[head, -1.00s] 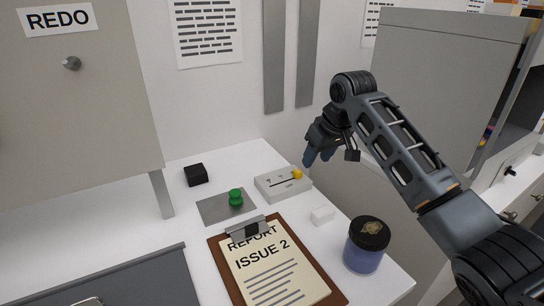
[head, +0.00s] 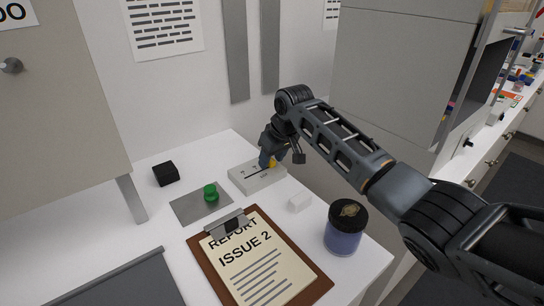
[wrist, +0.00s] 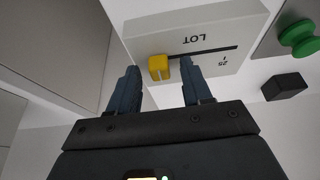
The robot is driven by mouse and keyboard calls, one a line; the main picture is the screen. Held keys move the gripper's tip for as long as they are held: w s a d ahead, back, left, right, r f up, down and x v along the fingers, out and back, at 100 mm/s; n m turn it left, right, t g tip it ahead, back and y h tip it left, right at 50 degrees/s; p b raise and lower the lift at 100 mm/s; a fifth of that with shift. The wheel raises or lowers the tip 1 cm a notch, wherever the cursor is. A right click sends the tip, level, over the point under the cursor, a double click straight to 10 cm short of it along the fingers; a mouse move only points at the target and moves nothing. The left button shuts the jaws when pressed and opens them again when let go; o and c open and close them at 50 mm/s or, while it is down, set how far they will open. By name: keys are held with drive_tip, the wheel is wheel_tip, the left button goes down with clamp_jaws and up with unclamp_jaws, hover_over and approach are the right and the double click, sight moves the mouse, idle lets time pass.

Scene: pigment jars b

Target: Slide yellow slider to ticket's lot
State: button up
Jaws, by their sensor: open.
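The yellow slider (wrist: 158,67) sits at one end of the dark slot in the white slider box (wrist: 150,48), which is marked LOT. In the head view the box (head: 243,180) stands on the white table, and the slider (head: 272,163) is at its right end, partly covered by my gripper. My gripper (wrist: 160,80) is open, its two fingers pointing at the box with the slider between them in the picture; contact cannot be told. The ticket is not clearly identified; a clipboard (head: 205,262) holds a sheet reading REPORT ISSUE 2 (head: 259,262).
A green knob (head: 210,193) on a grey plate (head: 185,207) and a black block (head: 166,174) stand left of the box. A small white block (head: 300,201) and a blue jar with a dark lid (head: 343,238) stand to the right. A grey cabinet (head: 400,80) is behind my arm.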

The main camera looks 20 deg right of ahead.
clamp_jaws()
idle(0.4)
